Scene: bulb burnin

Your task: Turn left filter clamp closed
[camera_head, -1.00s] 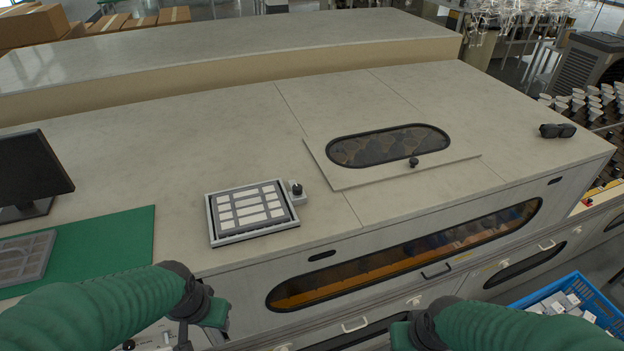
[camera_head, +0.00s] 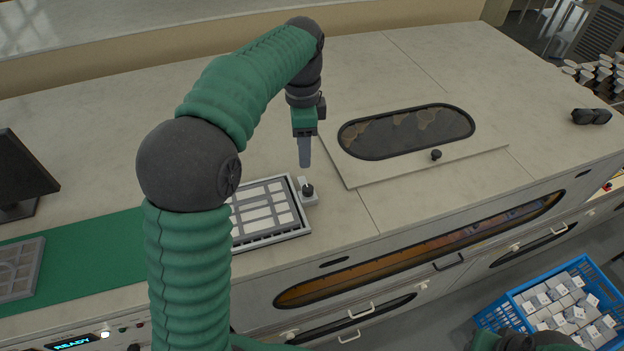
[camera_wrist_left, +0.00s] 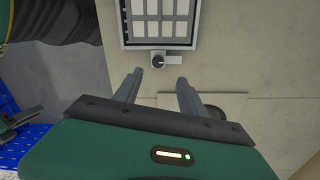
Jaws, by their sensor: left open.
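A clamp with a black knob (camera_head: 308,191) sits on a light bracket at the right edge of a framed filter panel (camera_head: 270,209) with white cells. In the left wrist view the clamp knob (camera_wrist_left: 158,58) is just beyond my fingertips, and the filter panel (camera_wrist_left: 195,45) lies behind it. My left gripper (camera_head: 305,162) points down above the clamp, apart from it. Its two fingers (camera_wrist_left: 158,80) are open with nothing between them. My left arm hides part of the panel in the head view. Part of my right arm shows at the lower right; its finger state is unclear.
A hatch with a dark oval window (camera_head: 408,132) and small knob lies right of the clamp. A green mat (camera_head: 90,250) and monitor (camera_head: 20,175) are at left. A blue crate (camera_head: 590,268) of white boxes stands low at right. The countertop behind is clear.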

